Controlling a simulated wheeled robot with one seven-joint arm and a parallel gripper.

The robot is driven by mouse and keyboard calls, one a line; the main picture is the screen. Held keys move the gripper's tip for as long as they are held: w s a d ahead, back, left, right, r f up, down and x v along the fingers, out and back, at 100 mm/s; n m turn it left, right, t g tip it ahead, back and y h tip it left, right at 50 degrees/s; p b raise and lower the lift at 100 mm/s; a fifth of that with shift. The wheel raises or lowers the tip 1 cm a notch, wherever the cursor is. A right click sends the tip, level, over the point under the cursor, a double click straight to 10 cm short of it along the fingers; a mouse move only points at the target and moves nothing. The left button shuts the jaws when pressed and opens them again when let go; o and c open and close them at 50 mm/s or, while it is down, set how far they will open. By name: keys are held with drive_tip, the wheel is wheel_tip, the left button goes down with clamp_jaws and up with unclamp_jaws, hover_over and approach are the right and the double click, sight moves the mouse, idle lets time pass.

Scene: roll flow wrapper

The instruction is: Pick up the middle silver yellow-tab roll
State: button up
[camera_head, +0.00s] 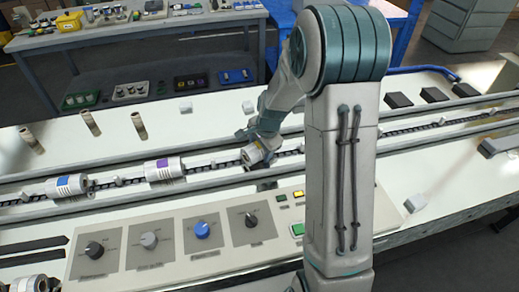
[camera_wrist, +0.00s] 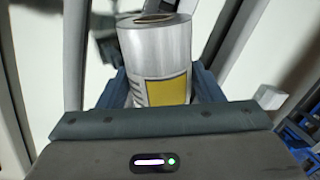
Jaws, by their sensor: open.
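A silver roll with a yellow tab (camera_head: 254,154) lies on the conveyor line in the head view, just left of my column. In the wrist view the silver yellow-tab roll (camera_wrist: 153,50) shows its round end at the top and its yellow patch low, close to my palm. My gripper (camera_wrist: 160,88) is open, with one finger on each side of this roll. The fingers partly hide its lower sides, and I cannot tell whether they touch it. In the head view my gripper (camera_head: 261,138) is at the roll, partly covered by my arm.
A purple-tab roll (camera_head: 166,169) and a blue-tab roll (camera_head: 67,187) lie further left on the same conveyor (camera_head: 215,161). Several brown-ended tubes (camera_head: 139,125) stand behind it. A knob panel (camera_head: 175,243) is in front. My arm hides part of the line.

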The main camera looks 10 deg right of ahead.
drive_tip(key=c, duration=0.8)
drive_tip(key=shift+c, duration=0.3)
drive_tip(key=shift+r, duration=0.15)
